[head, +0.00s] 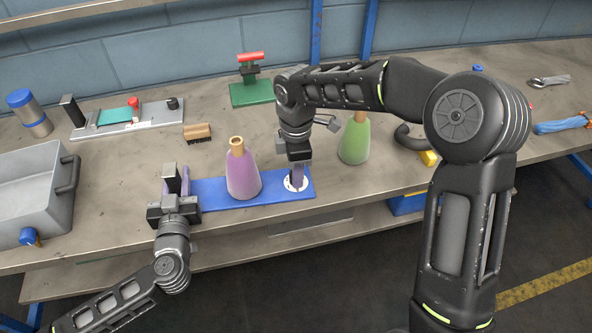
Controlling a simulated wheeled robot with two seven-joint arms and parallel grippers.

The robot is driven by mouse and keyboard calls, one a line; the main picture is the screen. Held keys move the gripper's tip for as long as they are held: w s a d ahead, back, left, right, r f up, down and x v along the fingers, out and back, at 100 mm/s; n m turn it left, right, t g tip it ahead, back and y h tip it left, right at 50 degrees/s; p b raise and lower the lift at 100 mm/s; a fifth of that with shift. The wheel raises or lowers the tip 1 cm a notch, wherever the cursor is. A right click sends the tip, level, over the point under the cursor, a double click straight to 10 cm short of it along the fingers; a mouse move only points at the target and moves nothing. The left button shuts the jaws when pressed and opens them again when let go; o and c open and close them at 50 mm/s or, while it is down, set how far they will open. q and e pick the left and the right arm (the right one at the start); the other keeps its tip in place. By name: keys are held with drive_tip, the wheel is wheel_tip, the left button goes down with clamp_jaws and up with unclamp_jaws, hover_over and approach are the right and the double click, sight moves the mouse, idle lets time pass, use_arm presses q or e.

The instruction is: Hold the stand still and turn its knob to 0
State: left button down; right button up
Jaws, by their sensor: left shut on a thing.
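The stand (211,193) is a long blue base plate lying on the workbench in the head view. A purple cone (243,176) with a tan top stands upright on its middle. A round white dial (288,185) is at the plate's right end; the knob there is hidden by my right gripper. My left gripper (176,187) is shut on the left end of the stand. My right gripper (297,178) points down over the dial, its fingers at the knob. I cannot tell whether they are shut on it. The dial's marks are too small to read.
A green cone (354,142) stands behind my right arm. A brown brush (197,132), a green-based device with a red handle (251,92) and a grey slide device (125,120) lie behind the stand. A grey tub (35,195) is at the left. The bench's front edge is close to the stand.

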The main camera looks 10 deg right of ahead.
drive_tip(key=o, duration=0.4)
wheel_tip(320, 180, up, 12)
idle(0.7)
